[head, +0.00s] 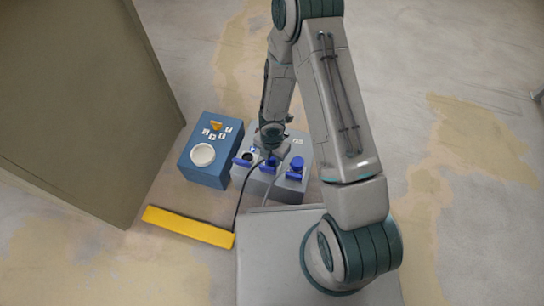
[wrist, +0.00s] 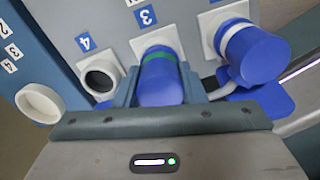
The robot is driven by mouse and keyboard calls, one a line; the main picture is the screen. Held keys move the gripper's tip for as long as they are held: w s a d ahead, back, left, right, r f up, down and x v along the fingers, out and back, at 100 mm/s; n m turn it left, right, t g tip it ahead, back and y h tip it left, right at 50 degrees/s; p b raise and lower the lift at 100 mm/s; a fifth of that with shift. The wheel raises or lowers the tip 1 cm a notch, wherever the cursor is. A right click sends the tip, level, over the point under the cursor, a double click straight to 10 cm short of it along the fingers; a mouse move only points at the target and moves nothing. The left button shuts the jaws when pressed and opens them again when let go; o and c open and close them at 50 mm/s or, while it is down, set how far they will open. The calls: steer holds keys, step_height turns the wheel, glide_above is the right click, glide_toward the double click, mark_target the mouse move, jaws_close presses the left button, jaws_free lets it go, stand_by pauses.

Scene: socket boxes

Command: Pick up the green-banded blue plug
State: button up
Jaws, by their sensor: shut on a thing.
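The green-banded blue plug (wrist: 161,84) sits at the socket under the label 3 on the grey socket box (wrist: 112,18). Its green band shows close to the socket's pale plate. My gripper (wrist: 158,90) is shut on this plug, one finger on each side of its body. In the head view my gripper (head: 270,138) reaches down over the grey box (head: 291,190), and my arm hides part of it. I cannot tell whether the plug is fully seated.
A white-banded blue plug (wrist: 250,52) stands in the socket to the right. To the left is an empty socket (wrist: 100,80) labelled 4. A blue box (head: 207,177) with a round white socket stands left of the grey box. A yellow bar (head: 188,227) lies on the floor.

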step_height(320, 180, up, 4)
steer(key=p, duration=0.3)
steer(key=shift+r, duration=0.2)
steer(key=w+d+r+p, duration=0.3)
steer(key=d+r+p, duration=0.3)
steer(key=d, duration=0.5)
steer(key=shift+w+r+p, duration=0.15)
steer(key=shift+r+p, duration=0.1)
steer(key=shift+p, duration=0.7)
